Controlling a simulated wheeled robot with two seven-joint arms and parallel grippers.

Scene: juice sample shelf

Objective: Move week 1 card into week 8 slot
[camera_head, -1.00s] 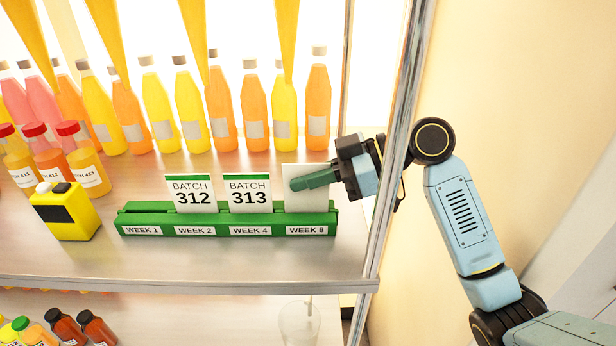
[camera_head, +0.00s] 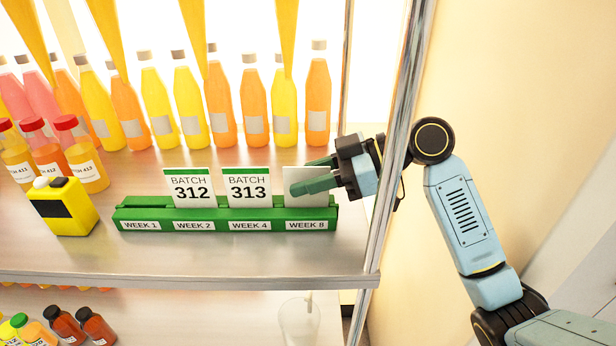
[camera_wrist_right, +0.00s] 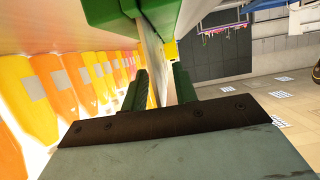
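A green card holder (camera_head: 130,213) stands on the shelf with slots labelled WEEK 1, WEEK 2, WEEK 4 and WEEK 8. A card (camera_head: 305,176) stands upright in the WEEK 8 slot, with a plain pale face toward the head camera. My right gripper (camera_head: 310,174) is open, its green fingers on either side of this card. In the right wrist view the card (camera_wrist_right: 154,58) is between the parted fingers (camera_wrist_right: 161,88), with gaps beside it. The WEEK 1 slot holds no card. My left gripper is out of view.
Cards BATCH 312 (camera_head: 188,188) and BATCH 313 (camera_head: 247,188) stand at WEEK 2 and WEEK 4. A yellow device (camera_head: 75,218) is left of the holder. Bottles line the back. A metal post (camera_head: 392,140) rises close to my right arm.

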